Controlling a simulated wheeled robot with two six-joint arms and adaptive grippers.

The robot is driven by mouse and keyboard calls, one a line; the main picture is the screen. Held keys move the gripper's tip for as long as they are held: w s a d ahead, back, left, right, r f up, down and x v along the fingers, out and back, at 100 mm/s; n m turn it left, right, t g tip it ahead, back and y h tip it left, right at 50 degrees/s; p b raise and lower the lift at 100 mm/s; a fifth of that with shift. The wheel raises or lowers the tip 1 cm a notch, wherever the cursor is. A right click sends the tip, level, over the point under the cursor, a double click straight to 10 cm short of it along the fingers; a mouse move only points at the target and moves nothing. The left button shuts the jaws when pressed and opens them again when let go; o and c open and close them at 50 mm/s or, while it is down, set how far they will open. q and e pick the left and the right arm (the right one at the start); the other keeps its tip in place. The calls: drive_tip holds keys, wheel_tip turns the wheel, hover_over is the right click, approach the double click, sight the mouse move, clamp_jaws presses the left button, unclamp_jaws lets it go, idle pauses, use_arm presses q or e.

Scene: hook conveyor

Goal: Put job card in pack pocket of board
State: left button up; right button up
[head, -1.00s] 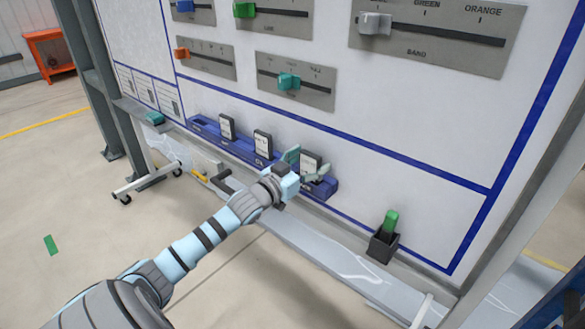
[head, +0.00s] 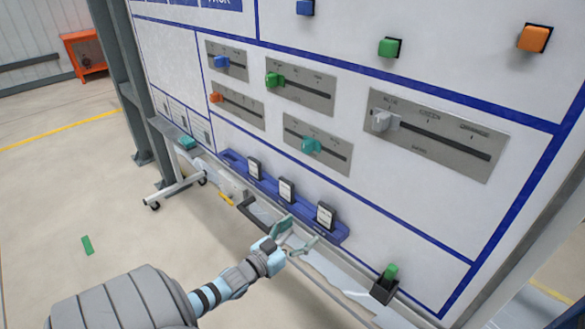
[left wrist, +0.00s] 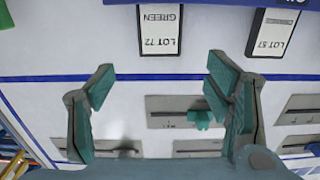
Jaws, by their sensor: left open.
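Three dark-framed job cards stand in a blue rack (head: 233,160) low on the white board (head: 345,95): a left one (head: 254,169), a middle one (head: 287,190) and a right one (head: 326,215). My left gripper (head: 296,232) is open and empty, below and in front of the right card. A card reading "LOT 72 GREEN" (left wrist: 160,30) and one reading "LOT 57" (left wrist: 272,30) appear upside down there. A blue panel reading "PACK" (head: 217,4) is cut off at the top edge; I see no pocket there.
Slider plates with knobs, such as a teal knob (head: 311,146) and a grey knob (head: 382,121), stick out above the rack. A dark holder (head: 383,291) with a green piece stands right. A teal block (head: 187,142) lies on the ledge left. Open floor lies left.

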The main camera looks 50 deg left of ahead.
use_arm(q)
drive_tip(key=s+d+f+g+y, duration=0.1)
drive_tip(key=s+f+g, duration=0.3)
drive_tip(key=f, duration=0.5)
drive_tip(key=s+d+f+g, duration=0.2)
drive_tip(key=s+f, duration=0.5)
drive_tip(key=f, duration=0.1)
drive_tip(key=s+d+f+g+y, duration=0.1)
drive_tip(key=s+f+g, duration=0.3)
drive_tip(key=f, duration=0.5)
drive_tip(key=s+d+f+g, duration=0.3)
drive_tip(key=s+d+f, duration=0.2)
drive_tip(key=s, duration=0.7)
drive_tip(key=s+d+f+g+h, duration=0.1)
drive_tip(key=s+d+f+g, duration=0.2)
drive_tip(key=s, duration=0.8)
drive_tip(key=d+f, duration=0.2)
drive_tip(key=d, duration=0.1)
drive_tip(key=shift+s+f+m+g+h, duration=0.3)
drive_tip(key=shift+s+g, duration=0.1)
